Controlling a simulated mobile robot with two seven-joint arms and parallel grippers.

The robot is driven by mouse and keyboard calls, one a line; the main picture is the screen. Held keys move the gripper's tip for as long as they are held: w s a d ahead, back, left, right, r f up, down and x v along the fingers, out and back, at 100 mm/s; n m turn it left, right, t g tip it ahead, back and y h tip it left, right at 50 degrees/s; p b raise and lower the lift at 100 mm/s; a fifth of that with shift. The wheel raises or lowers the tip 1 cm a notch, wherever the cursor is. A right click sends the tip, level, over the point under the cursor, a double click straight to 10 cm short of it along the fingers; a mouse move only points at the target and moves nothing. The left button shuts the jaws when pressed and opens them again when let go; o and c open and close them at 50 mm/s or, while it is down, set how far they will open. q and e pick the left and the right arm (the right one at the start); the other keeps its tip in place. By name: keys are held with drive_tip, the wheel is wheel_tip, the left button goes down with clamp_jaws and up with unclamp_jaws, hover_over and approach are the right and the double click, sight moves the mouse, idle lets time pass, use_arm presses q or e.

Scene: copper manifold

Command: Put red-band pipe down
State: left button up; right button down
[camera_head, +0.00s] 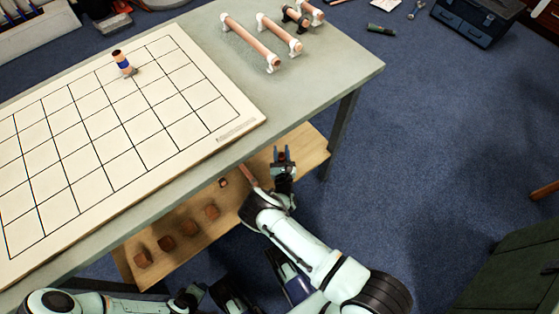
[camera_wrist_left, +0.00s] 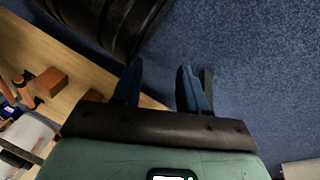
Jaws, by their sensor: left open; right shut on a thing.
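My right gripper (camera_head: 282,155) is beyond the table's front edge, over the lower wooden shelf's right part in the head view. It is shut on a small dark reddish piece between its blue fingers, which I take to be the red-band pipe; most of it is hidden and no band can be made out. My left gripper (camera_wrist_left: 160,88) is open and empty in the left wrist view, with blue carpet and part of the shelf behind it. A short blue-band pipe (camera_head: 123,63) stands on the gridded board (camera_head: 190,95).
Copper pipes (camera_head: 250,40) lie on white supports at the table's right back. The wooden shelf (camera_head: 310,150) below carries several copper blocks (camera_head: 167,243). A pinkish bar (camera_head: 247,175) shows beside my right arm. The table's right front (camera_head: 300,100) is clear.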

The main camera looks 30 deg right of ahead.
sight(281, 160)
drive_tip(key=shift+f, duration=0.7)
wheel_tip(281, 160, down, 4)
drive_tip(key=shift+b, duration=1.05)
use_arm(q)
drive_tip(key=s+f+g, duration=0.2)
drive_tip(key=s+f, duration=0.2)
drive_tip(key=s, duration=0.1)
drive_tip(key=shift+a, duration=0.35)
use_arm(e)
drive_tip(key=shift+f, duration=0.1)
drive_tip(key=shift+f, duration=0.15)
drive_tip(key=c, duration=0.8)
unclamp_jaws()
use_arm(q)
drive_tip(key=shift+s+f, duration=0.2)
use_arm(e)
drive_tip(key=shift+o, duration=0.2)
